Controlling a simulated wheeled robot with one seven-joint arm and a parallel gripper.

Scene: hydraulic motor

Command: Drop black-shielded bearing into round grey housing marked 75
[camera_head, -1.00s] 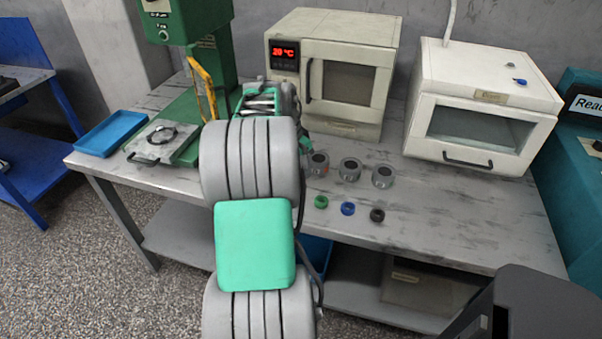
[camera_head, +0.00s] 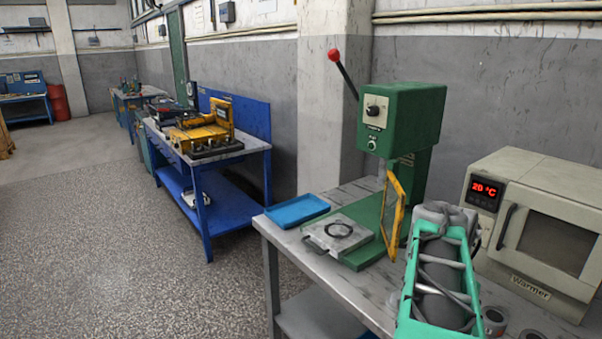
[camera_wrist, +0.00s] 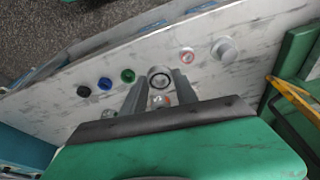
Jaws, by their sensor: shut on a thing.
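In the wrist view my gripper (camera_wrist: 159,80) is shut on a round bearing (camera_wrist: 160,77), a light ring with a dark band and a pale centre, held between its fingertips. Below it, between the fingers, part of a round grey housing (camera_wrist: 158,101) with a reddish mark shows; the rest is hidden by my gripper. In the head view, grey housings (camera_head: 494,319) show at the bottom edge beside my arm, partly cut off. No number 75 is readable. My gripper is hidden in the head view.
Black (camera_wrist: 84,91), blue (camera_wrist: 105,83) and green (camera_wrist: 128,75) rings lie in a row on the bench. A red-centred ring (camera_wrist: 187,56) and a grey round part (camera_wrist: 224,50) lie right. A green press (camera_head: 405,120), blue tray (camera_head: 297,210) and warmer (camera_head: 540,230) surround the arm.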

